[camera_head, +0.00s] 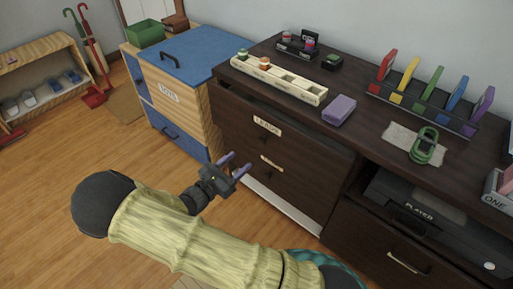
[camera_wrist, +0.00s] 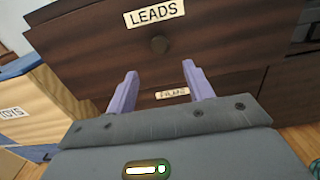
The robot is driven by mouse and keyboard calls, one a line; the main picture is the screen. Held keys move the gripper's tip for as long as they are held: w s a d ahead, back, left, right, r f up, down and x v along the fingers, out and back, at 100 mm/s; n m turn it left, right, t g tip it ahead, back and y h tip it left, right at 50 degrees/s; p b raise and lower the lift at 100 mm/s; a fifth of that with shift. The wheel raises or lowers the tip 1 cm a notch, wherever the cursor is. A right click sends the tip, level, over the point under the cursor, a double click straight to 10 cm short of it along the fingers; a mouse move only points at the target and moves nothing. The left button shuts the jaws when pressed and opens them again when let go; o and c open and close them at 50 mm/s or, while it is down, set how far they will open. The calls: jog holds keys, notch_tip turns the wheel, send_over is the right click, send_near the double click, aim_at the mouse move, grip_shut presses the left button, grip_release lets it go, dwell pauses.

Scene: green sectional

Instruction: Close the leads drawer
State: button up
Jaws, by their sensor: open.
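The leads drawer (camera_head: 300,147) is the top dark wood drawer of the dresser, with a white LEADS label. A dark gap shows above its front in the head view, so it looks partly open. In the wrist view the drawer front (camera_wrist: 215,45) fills the top, with its LEADS label and a round knob (camera_wrist: 159,45). My gripper (camera_head: 236,166) is open and empty, in front of the dresser and below the leads label. In the wrist view its two purple fingers (camera_wrist: 160,72) point at the dresser, with the knob beyond and between them. I see no contact.
A lower labelled drawer (camera_head: 285,182) lies below. The blue-topped toy cabinet (camera_head: 185,105) stands close on the left. The dresser top holds a cream tray (camera_head: 278,82), a purple block (camera_head: 339,110) and a coloured rack (camera_head: 425,105). A player (camera_head: 420,212) sits right. Wooden floor is free at left.

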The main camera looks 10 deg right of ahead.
aim_at(260, 142)
jog(key=b+x, duration=0.2)
jog(key=x, duration=0.8)
jog(key=shift+a, duration=0.1)
grip_shut()
